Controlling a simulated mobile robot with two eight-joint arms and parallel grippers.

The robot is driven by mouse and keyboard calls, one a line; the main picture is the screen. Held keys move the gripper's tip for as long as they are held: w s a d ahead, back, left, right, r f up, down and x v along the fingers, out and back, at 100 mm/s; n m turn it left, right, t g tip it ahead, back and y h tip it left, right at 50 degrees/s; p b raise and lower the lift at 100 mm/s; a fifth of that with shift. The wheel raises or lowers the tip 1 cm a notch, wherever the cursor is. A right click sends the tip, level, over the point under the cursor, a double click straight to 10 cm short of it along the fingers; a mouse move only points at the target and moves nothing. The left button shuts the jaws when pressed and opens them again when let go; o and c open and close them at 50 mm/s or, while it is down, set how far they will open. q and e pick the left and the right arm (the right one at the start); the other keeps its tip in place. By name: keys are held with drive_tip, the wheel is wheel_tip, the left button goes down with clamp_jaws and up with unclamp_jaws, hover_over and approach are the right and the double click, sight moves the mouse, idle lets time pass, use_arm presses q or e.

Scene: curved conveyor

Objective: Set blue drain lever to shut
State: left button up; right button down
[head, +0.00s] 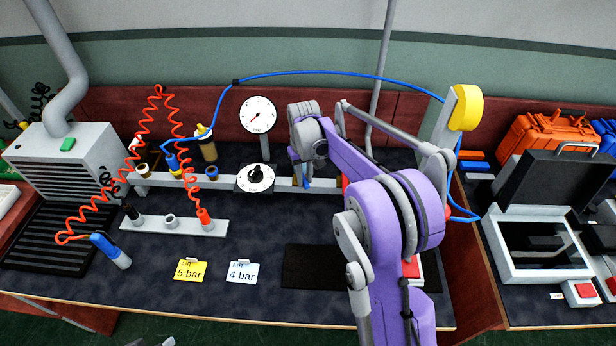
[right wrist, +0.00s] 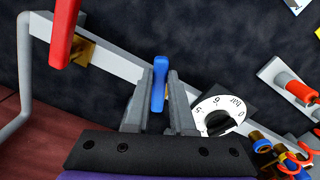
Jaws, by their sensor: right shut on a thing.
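The blue drain lever (right wrist: 159,78) sits between the two grey fingers of my right gripper (right wrist: 160,90) in the right wrist view. The fingers are shut on it. The lever lies at an angle across the light grey rail (right wrist: 118,62). In the head view a small part of the blue lever (head: 307,183) shows beside the rail, and my right arm and gripper hide much around it. Small grey parts at the bottom edge of the head view may be my left gripper (head: 152,342); its jaws cannot be made out.
A white dial knob (right wrist: 222,115) sits close to my right fingers. A red lever (right wrist: 64,30) on a brass fitting is farther along the rail. A round gauge (head: 258,114) stands behind. A coiled orange hose (head: 180,125) and yellow and white cards (head: 191,270) are to the left.

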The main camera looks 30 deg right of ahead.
drive_tip(key=shift+w+a+m+b, duration=0.15)
drive_tip(key=shift+a+m, duration=0.15)
drive_tip(key=shift+m, duration=0.55)
drive_tip(key=shift+w+a+m+b, duration=0.1)
drive_tip(key=shift+a+m, duration=0.25)
drive_tip(key=shift+m, duration=0.45)
drive_tip(key=shift+w+a+m+b, duration=0.15)
drive_tip(key=shift+a+m, duration=0.15)
drive_tip(key=shift+m, duration=0.55)
drive_tip(key=c, duration=0.8)
unclamp_jaws()
drive_tip(key=shift+o, duration=0.2)
drive_tip(key=shift+r, duration=0.15)
wheel_tip(320, 180, up, 11)
drive_tip(key=shift+f, duration=0.2)
